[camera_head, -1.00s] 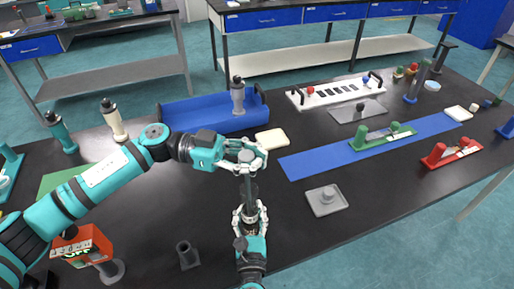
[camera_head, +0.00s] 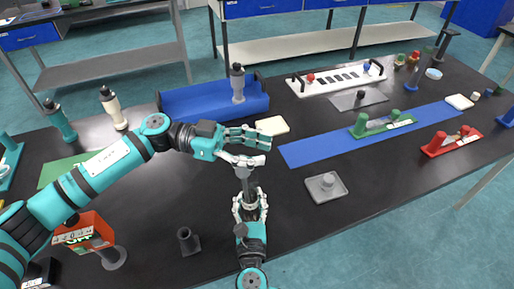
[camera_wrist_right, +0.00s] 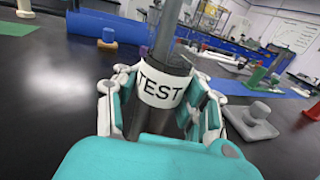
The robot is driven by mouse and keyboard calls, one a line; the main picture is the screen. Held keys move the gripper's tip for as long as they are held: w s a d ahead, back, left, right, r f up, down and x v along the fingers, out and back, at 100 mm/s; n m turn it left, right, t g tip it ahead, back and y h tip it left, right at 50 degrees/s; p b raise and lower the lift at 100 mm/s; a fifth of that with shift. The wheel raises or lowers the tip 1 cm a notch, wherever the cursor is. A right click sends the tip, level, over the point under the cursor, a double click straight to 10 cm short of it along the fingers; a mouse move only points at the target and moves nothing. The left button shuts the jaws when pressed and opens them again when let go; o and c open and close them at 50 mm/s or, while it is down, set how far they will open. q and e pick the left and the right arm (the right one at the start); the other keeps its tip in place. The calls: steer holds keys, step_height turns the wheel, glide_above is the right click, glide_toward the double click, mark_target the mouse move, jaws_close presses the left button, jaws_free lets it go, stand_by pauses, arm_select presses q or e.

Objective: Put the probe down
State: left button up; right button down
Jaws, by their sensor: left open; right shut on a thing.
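The probe (camera_head: 247,182) stands roughly upright in my right gripper (camera_head: 250,206), above the front middle of the black table. It has a thin grey shaft and a dark sleeve with a white "TEST" label, seen close up in the right wrist view (camera_wrist_right: 163,84). The right gripper's fingers (camera_wrist_right: 160,105) are shut around the sleeve. My left gripper (camera_head: 258,147) is open at the probe's top end, its fingers spread above and below. The lower finger overlaps the probe's top, so I cannot tell whether they touch. A small dark hollow holder (camera_head: 188,240) stands empty at front left.
A grey square plate with a knob (camera_head: 326,188) lies right of the probe. A blue mat (camera_head: 310,152) and blue tray (camera_head: 190,105) lie behind. A red device (camera_head: 85,232) stands front left. Bare table surrounds the holder.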

stand_by(0.4)
arm_select(q)
steer(key=v, duration=1)
steer(key=shift+f, duration=0.25)
arm_select(e)
steer(key=c, duration=0.8)
jaws_free()
steer(key=shift+c, duration=0.2)
